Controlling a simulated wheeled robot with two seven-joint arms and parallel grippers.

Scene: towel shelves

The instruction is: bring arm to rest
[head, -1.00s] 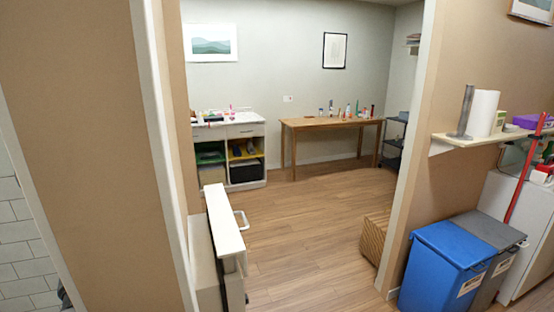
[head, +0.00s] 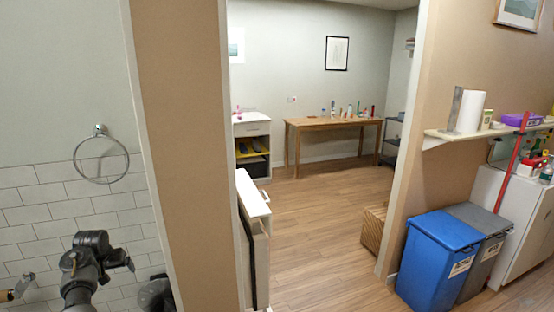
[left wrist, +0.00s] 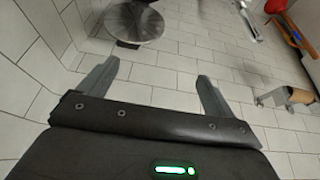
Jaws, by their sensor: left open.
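My left gripper (left wrist: 158,72) shows in the left wrist view with its two grey fingers spread apart. It is open and nothing is between the fingers. Beyond them lies white tiled surface. In the head view my dark left arm stands at the lower left, in front of the white tiled wall (head: 40,205). The fingers are hard to make out there. My right gripper is not in view.
A towel ring (head: 101,165) hangs on the wall above my left arm. A wall end (head: 185,130) stands right of it. A dark bin (head: 155,294) is low beside the arm. A blue bin (head: 438,258) stands at right. The wooden floor (head: 320,220) through the opening is mostly clear.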

